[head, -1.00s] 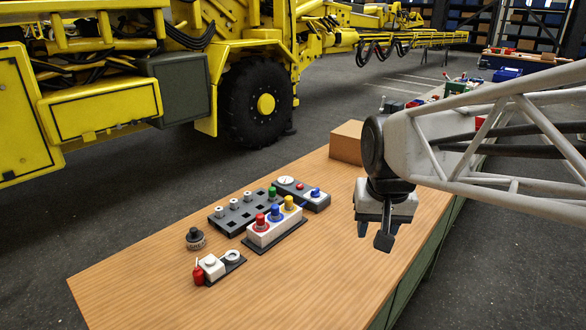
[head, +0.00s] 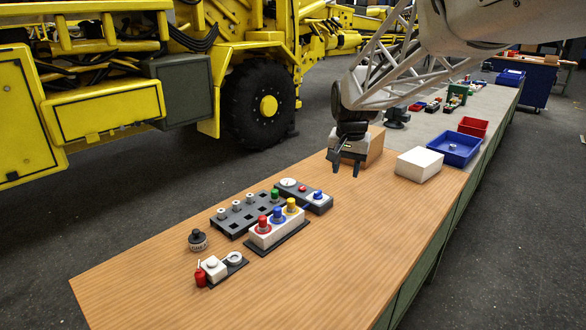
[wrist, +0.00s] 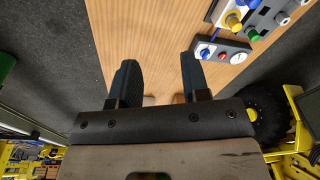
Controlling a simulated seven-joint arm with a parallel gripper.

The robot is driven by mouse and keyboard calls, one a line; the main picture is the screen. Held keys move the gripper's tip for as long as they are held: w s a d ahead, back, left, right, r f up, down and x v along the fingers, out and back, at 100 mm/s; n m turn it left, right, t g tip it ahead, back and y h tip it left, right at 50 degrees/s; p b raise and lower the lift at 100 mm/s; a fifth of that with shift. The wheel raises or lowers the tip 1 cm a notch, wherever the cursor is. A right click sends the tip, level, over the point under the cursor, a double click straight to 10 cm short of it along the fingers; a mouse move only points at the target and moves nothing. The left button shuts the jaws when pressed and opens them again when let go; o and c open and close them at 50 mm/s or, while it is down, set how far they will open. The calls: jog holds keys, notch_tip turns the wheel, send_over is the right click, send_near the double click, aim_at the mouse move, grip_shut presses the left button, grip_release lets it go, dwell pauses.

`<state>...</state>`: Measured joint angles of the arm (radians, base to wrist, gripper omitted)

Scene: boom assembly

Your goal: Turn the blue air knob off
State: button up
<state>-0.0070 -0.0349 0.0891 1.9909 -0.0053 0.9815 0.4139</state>
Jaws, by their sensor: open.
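A dark panel (head: 292,189) on the wooden bench carries a white round dial, a red button and a blue knob (head: 317,195) on a white base at its right end. In the wrist view the blue knob (wrist: 205,53) shows at the panel's lower left, with a thin blue piece beside it. A second blue knob (head: 278,215) stands between a red and a yellow one on a white box. My gripper (head: 346,168) is open and empty above the bench, behind and right of the panel. In the wrist view my gripper's fingers (wrist: 160,78) are apart, left of the panel.
A cardboard box (head: 376,146) stands close behind my gripper and a white block (head: 419,164) to its right. Blue (head: 455,148) and red (head: 472,126) bins lie farther back. A grey slotted rack (head: 240,217) adjoins the panel. The bench's right front is clear.

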jog(key=w+f+m, duration=0.1)
jog(key=w+f, duration=0.3)
jog(key=w, duration=0.5)
jog(key=w+f+m, duration=0.1)
jog(key=w+f, duration=0.3)
jog(key=w, duration=0.6)
jog(key=m+g, duration=0.1)
jog(key=m, duration=0.1)
send_near(318, 191)
jog(key=shift+s+f, duration=0.2)
jog(key=shift+f, duration=0.1)
jog(key=shift+w+f, duration=0.4)
jog(key=shift+w, duration=0.05)
jog(key=shift+f, duration=0.15)
jog(key=shift+f, duration=3.75)
jog(key=shift+c, duration=0.3)
grip_shut()
